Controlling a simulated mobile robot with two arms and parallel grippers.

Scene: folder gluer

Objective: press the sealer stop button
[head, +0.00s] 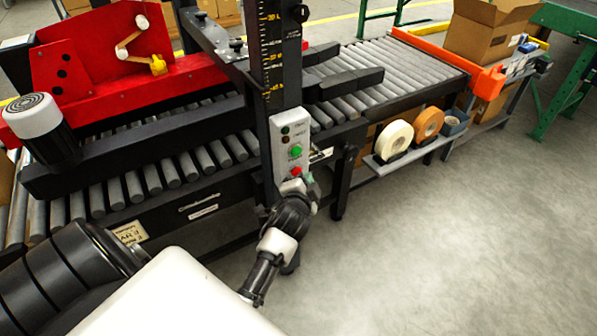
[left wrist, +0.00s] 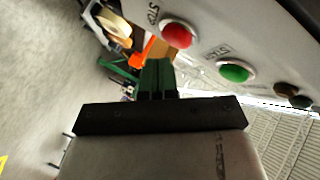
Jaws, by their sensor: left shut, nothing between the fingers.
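The sealer's grey control box (head: 284,146) is mounted on the black upright post. Its red stop button (head: 296,170) sits below the green start button (head: 295,151). In the left wrist view the red stop button (left wrist: 177,34), with "STOP" lettering beside it, is close to the fingers, and the green button (left wrist: 233,72) is farther right. My left gripper (left wrist: 157,78) is shut and empty, its dark green fingers together. In the head view the left gripper (head: 311,182) is just below and right of the red button. Contact with the button is not visible. My right gripper is out of view.
The roller conveyor (head: 400,62) runs behind the post. Tape rolls (head: 394,137) sit on a low shelf to the right. An open cardboard box (head: 487,30) stands at the conveyor's far end. The floor (head: 450,240) at the right is clear.

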